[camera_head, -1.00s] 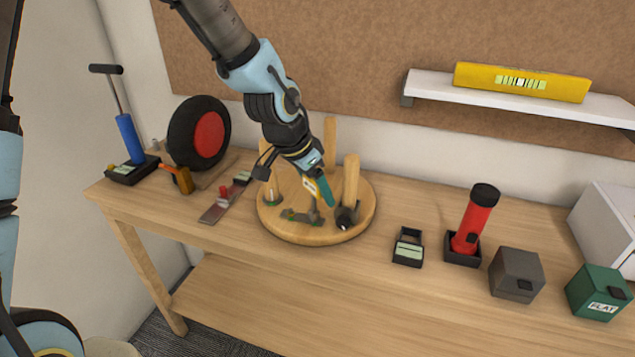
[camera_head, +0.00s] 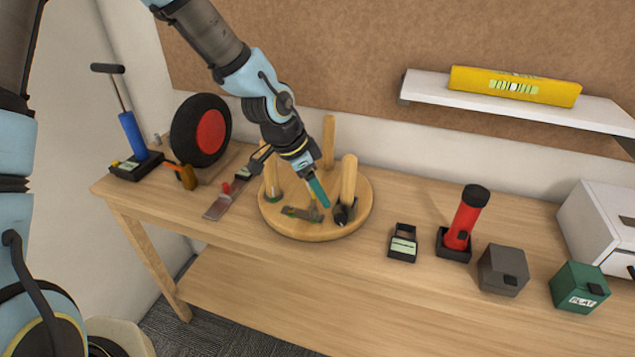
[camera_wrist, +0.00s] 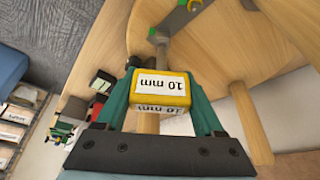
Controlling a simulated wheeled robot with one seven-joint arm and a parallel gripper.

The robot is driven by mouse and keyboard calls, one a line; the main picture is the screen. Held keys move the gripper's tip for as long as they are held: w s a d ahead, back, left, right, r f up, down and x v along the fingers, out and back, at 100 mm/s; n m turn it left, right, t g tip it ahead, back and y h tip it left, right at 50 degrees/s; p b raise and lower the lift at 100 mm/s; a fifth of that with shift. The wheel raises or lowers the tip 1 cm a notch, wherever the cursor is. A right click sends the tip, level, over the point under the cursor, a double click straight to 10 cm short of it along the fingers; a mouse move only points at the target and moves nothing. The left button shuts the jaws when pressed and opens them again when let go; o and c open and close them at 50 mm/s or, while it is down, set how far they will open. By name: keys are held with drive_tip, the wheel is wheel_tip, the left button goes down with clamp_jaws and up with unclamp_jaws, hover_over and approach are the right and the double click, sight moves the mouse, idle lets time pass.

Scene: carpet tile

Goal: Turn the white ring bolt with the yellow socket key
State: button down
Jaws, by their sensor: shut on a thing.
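My gripper (camera_wrist: 165,125) is shut on the yellow socket key (camera_wrist: 163,84), a yellow block labelled "10 mm". I cannot tell whether the shaft tip touches anything. In the head view my gripper (camera_head: 318,190) is low over the upturned seat (camera_head: 300,232), between its legs, and mostly hides the key.
Upright stool legs (camera_head: 348,180) stand close around my gripper. A black wheel with a red hub (camera_head: 200,130) and a blue pump (camera_head: 130,135) are left. A red flashlight (camera_head: 465,218), a grey box (camera_head: 503,268) and a green box (camera_head: 579,286) are right.

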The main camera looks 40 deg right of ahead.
drive_tip(key=shift+m+g+p, duration=0.5)
drive_tip(key=shift+m+p, duration=0.7)
drive_tip(key=shift+n+b, duration=0.5)
drive_tip(key=shift+b, duration=0.05)
drive_tip(key=shift+r+p, duration=1)
drive_tip(key=shift+r, duration=1.25)
drive_tip(key=shift+a, duration=0.15)
